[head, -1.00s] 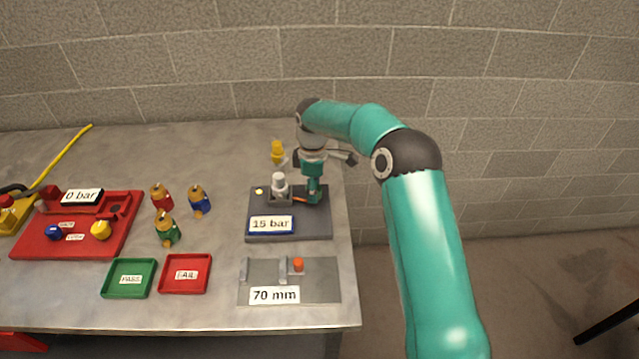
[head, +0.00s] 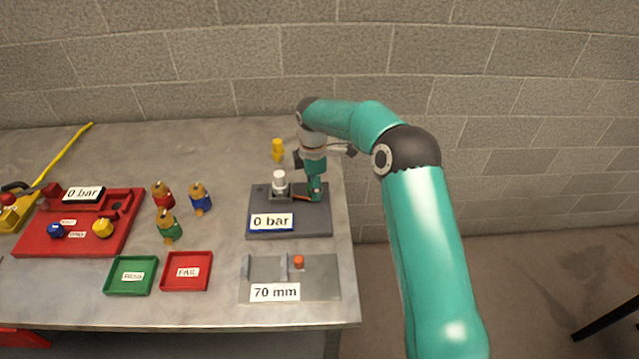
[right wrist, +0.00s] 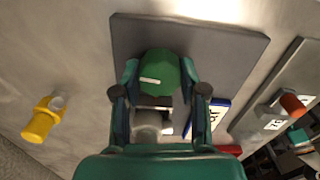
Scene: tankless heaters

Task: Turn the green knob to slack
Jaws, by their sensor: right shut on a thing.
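The green knob (right wrist: 158,72) sits on a dark grey plate (right wrist: 215,50), which also shows in the head view (head: 290,228). A pale mark lies across the knob's face. My right gripper (right wrist: 160,90) is shut on the knob, one finger on each side. In the head view my right gripper (head: 314,190) reaches down at the plate's right side and hides the knob. A sign on the plate (head: 271,221) reads "0 bar". A white-capped fitting (head: 280,182) stands left of the gripper. My left gripper is not in view.
A yellow fitting (head: 278,150) stands behind the plate. In front lies a grey "70 mm" gauge (head: 320,285). To the left are red, blue and green bottle-like parts (head: 168,228), green PASS (head: 131,290) and red FAIL (head: 187,285) trays, and a red fixture (head: 60,243).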

